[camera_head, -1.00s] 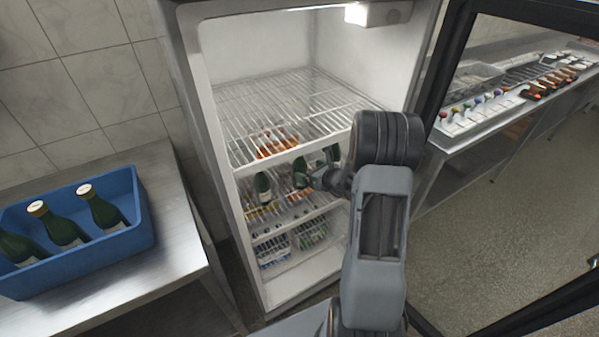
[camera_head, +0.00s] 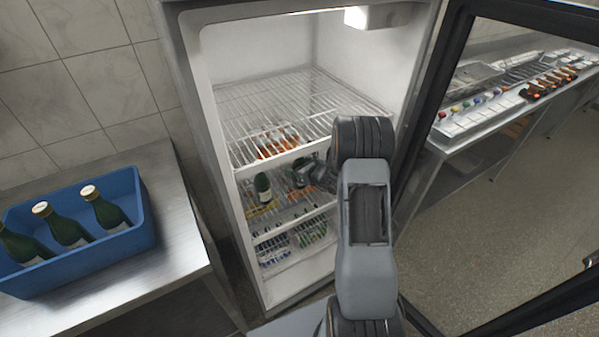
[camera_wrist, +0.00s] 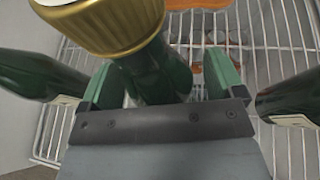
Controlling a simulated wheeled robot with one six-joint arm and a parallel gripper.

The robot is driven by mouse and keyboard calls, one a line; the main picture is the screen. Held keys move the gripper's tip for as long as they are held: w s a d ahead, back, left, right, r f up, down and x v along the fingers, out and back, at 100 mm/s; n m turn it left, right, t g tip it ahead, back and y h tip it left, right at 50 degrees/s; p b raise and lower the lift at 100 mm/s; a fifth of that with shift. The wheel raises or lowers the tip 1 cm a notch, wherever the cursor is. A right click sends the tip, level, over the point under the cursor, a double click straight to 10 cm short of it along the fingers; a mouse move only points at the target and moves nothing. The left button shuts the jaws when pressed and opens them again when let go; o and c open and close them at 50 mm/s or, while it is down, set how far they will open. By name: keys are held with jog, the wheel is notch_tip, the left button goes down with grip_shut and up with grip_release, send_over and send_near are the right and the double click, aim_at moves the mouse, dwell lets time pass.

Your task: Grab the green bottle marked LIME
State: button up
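My gripper (camera_wrist: 162,68) is open, with its two green fingers on either side of a dark green bottle (camera_wrist: 157,82) with a gold cap. A narrow gap shows between the bottle and the right finger. Two more dark bottles lie outside the fingers, one at the left (camera_wrist: 38,75) and one at the right (camera_wrist: 290,98); their labels cannot be read. In the head view my gripper (camera_head: 318,174) is inside the fridge at the middle shelf, beside a green bottle (camera_head: 299,172). Another green bottle (camera_head: 263,187) stands to its left. No LIME marking is legible.
The fridge's wire shelf (camera_head: 325,92) lies above the bottles, with orange items (camera_head: 277,143) below it. Packed baskets (camera_head: 272,250) sit lower down. A blue crate (camera_head: 120,245) with several green bottles stands on the left table. The open door frame (camera_head: 432,95) is at the right.

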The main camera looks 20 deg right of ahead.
jog(key=c, duration=1.2)
jog(key=shift+r, duration=0.15)
